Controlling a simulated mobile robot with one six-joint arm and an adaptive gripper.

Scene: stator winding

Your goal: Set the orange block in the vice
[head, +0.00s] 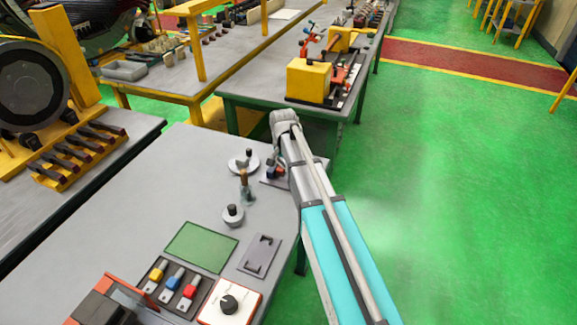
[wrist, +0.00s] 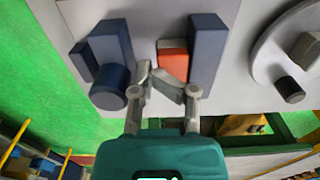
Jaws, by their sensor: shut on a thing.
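The orange block (wrist: 173,63) shows in the wrist view between the two dark blue jaws of the vice (wrist: 207,45), nearer the right jaw. My gripper (wrist: 163,78) is shut on the orange block, with its grey fingers reaching in between the jaws. The fingers hide part of the block, and I cannot tell whether it rests on the vice bed. In the head view the vice (head: 268,181) is at the table's right edge, partly hidden by my arm, with a small orange-red patch showing. My gripper is hidden there.
A round grey plate with a post (head: 243,162) stands left of the vice. A small knobbed cylinder (head: 233,215), a green mat (head: 201,247) and a grey bracket plate (head: 261,256) lie nearer on the table (head: 150,205). Green floor lies to the right.

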